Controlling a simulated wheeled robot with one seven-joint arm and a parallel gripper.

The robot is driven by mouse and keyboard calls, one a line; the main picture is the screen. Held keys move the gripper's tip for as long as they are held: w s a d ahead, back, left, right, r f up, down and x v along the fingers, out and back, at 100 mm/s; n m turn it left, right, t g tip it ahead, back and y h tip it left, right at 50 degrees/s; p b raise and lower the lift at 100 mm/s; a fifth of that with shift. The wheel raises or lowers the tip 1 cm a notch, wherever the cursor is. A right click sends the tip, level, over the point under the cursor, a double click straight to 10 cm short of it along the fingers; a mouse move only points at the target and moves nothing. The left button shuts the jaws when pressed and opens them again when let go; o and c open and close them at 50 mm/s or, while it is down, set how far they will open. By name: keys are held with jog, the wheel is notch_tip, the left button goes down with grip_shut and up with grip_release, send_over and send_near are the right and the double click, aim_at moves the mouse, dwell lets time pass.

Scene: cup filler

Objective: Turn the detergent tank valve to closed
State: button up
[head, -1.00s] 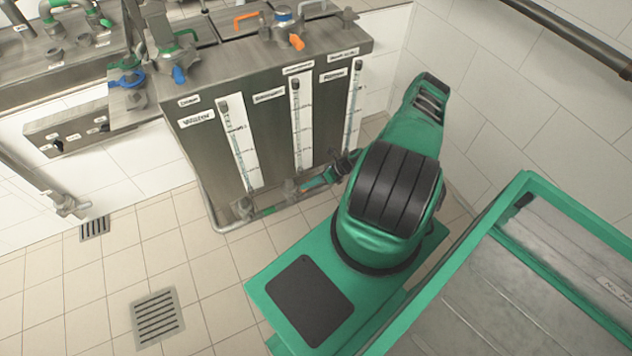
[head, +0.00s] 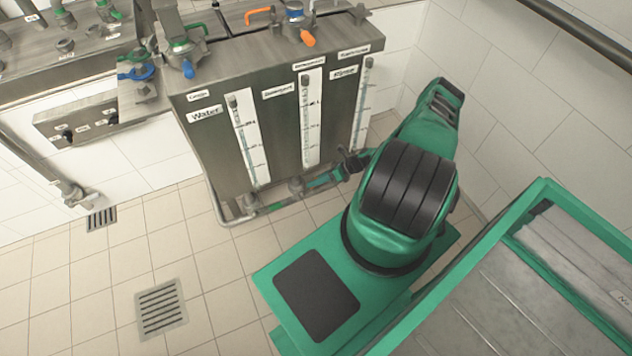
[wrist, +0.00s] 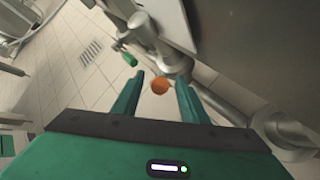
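The steel tank unit (head: 275,125) has sections labelled Water, what reads as Detergent, and a third that is hard to read. Pipes and valves run along its lower front. In the wrist view, a round orange part (wrist: 160,86), seemingly a valve handle seen end-on, shows between the tips of my gripper (wrist: 160,88). The fingers are apart on either side of it, with no clear contact. A steel valve body (wrist: 170,58) lies just beyond. In the head view, my gripper (head: 332,175) is low at the tank's front, partly hidden by my arm. The valve's position cannot be told.
A green handle (wrist: 130,59) is left of the orange part in the wrist view. Steel pipe (wrist: 222,108) runs close on the right. Floor drains (head: 160,308) lie in clear tiled floor to the left. A tiled wall (head: 540,110) stands right of my arm.

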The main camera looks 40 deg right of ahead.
jog(key=shift+r, duration=0.1)
jog(key=v, duration=1)
jog(key=shift+s+d, duration=0.2)
jog(key=shift+d, duration=0.05)
jog(key=shift+r, duration=0.1)
jog(key=shift+c, duration=0.5)
